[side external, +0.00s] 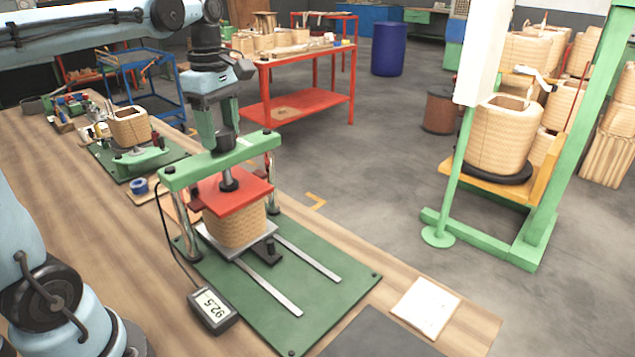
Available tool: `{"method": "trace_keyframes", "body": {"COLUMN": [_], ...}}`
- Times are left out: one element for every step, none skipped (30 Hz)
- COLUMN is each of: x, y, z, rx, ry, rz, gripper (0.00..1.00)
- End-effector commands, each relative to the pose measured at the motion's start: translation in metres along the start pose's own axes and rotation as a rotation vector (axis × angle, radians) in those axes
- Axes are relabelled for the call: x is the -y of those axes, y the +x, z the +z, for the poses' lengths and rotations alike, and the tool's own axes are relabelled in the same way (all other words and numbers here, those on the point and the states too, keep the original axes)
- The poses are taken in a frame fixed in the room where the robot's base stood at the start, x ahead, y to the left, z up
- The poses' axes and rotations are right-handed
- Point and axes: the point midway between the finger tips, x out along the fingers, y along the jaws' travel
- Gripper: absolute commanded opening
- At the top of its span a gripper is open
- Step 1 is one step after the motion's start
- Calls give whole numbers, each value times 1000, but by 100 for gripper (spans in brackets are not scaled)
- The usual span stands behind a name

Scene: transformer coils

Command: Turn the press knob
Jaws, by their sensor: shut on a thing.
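The press has a green crossbar (186,175) on metal posts above a green base plate (335,290). The black press knob (226,141) is on top of the crossbar. My gripper (220,133) points down over it and is shut on the knob; its fingers hide part of it. Below the crossbar, a screw runs down to a red pressing plate (215,190). The plate lies on top of a tan woven-looking coil (236,226), which rests on a metal plate over the base. No gap shows between the red plate and the coil.
A small readout (212,307), showing digits like 92.5, is cabled to the press. A second coil stands on a green fixture (140,165) at left. White paper (425,305) lies on the wooden bench at front right. A green frame (545,215) holding a large coil stands beyond.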

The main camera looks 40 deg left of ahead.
Motion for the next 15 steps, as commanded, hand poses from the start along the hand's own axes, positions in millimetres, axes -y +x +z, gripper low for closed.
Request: {"method": "trace_keyframes", "body": {"x": [0, 0, 0, 0, 0, 0, 0, 0, 0, 0, 0, 0, 0, 0, 0], "y": [0, 0, 0, 0, 0, 0, 0, 0, 0, 0, 0, 0, 0, 0, 0], "z": [0, 0, 0, 0, 0, 0, 0, 0, 0, 0, 0, 0, 0, 0, 0], "rx": [0, 0, 0, 0, 0, 0, 0, 0, 0, 0, 0, 0, 0, 0, 0], "ry": [16, 33, 59, 80, 101, 127, 143, 158, 172, 180, 184, 187, 187, 187, 186], "rz": [0, 0, 0, 0, 0, 0, 0, -1, -1, -1, -1, -1, -1, -1, -1], "gripper": [24, 24, 24, 24, 24, 24, 24, 24, 24, 24, 24, 24, 24, 24, 24]}}
